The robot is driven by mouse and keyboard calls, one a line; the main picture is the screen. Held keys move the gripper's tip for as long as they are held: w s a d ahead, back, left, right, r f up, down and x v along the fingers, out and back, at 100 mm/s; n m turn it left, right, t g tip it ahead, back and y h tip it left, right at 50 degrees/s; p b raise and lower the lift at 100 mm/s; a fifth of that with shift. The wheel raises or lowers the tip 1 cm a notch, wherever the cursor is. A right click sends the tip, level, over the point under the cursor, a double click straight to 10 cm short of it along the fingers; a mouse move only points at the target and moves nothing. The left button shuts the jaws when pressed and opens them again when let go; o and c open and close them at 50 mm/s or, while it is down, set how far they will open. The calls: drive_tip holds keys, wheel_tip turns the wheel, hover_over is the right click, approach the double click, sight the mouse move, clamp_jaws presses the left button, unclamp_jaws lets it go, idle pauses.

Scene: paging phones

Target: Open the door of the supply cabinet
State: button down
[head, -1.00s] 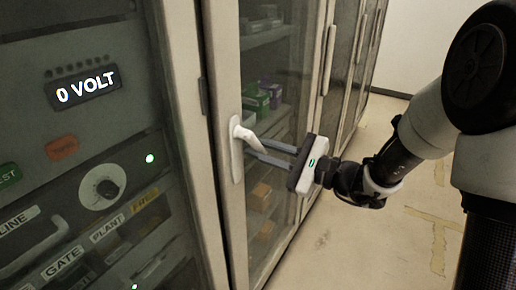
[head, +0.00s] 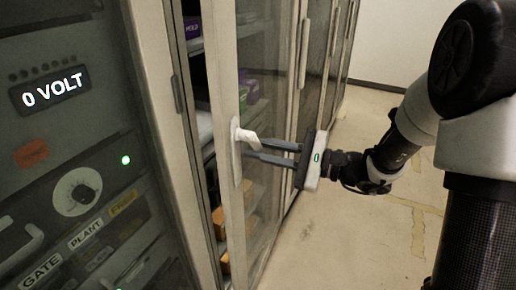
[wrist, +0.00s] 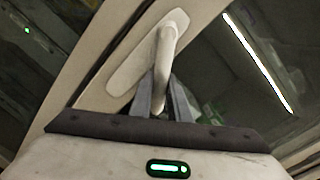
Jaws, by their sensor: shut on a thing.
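The supply cabinet's glass door (head: 228,62) has a pale frame and stands ajar, with a gap along its left, handle-side edge. Its white lever handle (head: 249,137) sits on a pale plate on that edge and is tilted. My gripper (head: 255,150) is shut on the handle, with its fingers reaching in from the right. In the wrist view the handle (wrist: 166,50) runs down between my two fingers (wrist: 162,98). The fingertips' exact contact is partly hidden there.
Shelves with purple and green boxes and orange boxes (head: 219,222) show through the gap and glass. A panel reading "0 VOLT" (head: 52,90) stands at the left. More cabinet doors (head: 318,60) continue at the back. The floor (head: 330,235) at the right is clear.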

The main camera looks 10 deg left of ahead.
drive_tip(key=shift+n+g, duration=0.6)
drive_tip(key=shift+g, duration=0.3)
drive_tip(key=shift+s+d, duration=0.2)
drive_tip(key=shift+d, duration=2.6)
drive_tip(key=shift+d, duration=0.1)
drive_tip(key=shift+d+n+g+p, duration=0.15)
drive_tip(key=shift+d+n+g, duration=0.3)
drive_tip(key=shift+d, duration=0.95)
drive_tip(key=shift+d+n+g+p, duration=0.2)
drive_tip(key=shift+d+g, duration=0.45)
drive_tip(key=shift+d, duration=0.7)
drive_tip(key=shift+n+g, duration=0.65)
drive_tip(key=shift+g, duration=0.25)
drive_tip(key=shift+w+d+r+p, duration=0.15)
drive_tip(key=shift+w+d, duration=0.1)
drive_tip(key=shift+d, duration=1.15)
drive_tip(key=shift+w+d+f+p, duration=0.1)
drive_tip(key=shift+w+d+p, duration=0.1)
drive_tip(key=shift+d, duration=1.15)
